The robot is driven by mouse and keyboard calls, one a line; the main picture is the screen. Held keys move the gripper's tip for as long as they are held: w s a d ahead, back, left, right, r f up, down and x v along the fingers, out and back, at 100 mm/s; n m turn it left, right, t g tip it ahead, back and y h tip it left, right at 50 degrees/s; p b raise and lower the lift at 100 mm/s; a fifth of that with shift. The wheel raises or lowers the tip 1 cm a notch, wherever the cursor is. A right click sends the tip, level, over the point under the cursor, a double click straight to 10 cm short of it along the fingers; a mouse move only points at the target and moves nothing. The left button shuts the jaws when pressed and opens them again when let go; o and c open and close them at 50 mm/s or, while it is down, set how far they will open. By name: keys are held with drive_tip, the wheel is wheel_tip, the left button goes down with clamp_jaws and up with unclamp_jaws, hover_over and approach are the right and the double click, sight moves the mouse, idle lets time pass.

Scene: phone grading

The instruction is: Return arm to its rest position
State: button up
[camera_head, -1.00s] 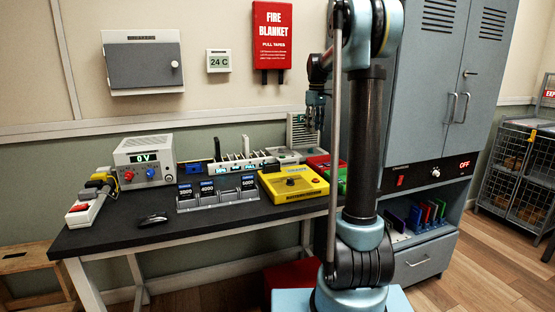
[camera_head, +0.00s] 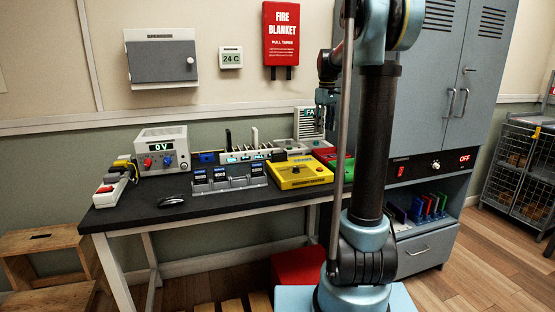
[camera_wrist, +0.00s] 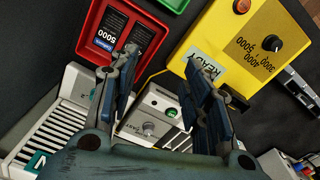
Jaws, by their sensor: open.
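My arm (camera_head: 375,130) rises upright at the right of the head view, with its forearm folded down toward the bench. My gripper (camera_head: 326,99) hangs above the back right part of the bench. In the wrist view my gripper (camera_wrist: 160,85) is open, its two blue-grey fingers apart with nothing held between them. A light grey device (camera_wrist: 155,115) with a knob and a green button shows below and between the fingers. A red tray (camera_wrist: 85,40) holding two black items, one labelled 5000, lies beside it. A yellow tester (camera_wrist: 215,50) reading READY is on the other side.
The black bench (camera_head: 130,215) carries a power supply (camera_head: 160,150), a row of grey battery slots (camera_head: 230,183) and a mouse (camera_head: 171,201). A grey cabinet (camera_head: 450,60) stands close behind my arm at right. A red box (camera_head: 298,265) is on the floor beside my base.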

drive_tip(key=s+f+m+t, duration=0.1)
drive_tip(key=s+f+m, duration=0.15)
drive_tip(key=s, duration=0.85)
drive_tip(key=s+f+m, duration=0.1)
drive_tip(key=s+f, duration=0.2)
drive_tip(key=s, duration=0.8)
drive_tip(key=s+f+m+t, duration=0.1)
drive_tip(key=s+f+m, duration=0.2)
drive_tip(key=s+f, duration=1.3)
drive_tip(key=shift+s+a+f+m, duration=0.15)
drive_tip(key=shift+s+f+m, duration=0.2)
drive_tip(key=shift+s, duration=0.5)
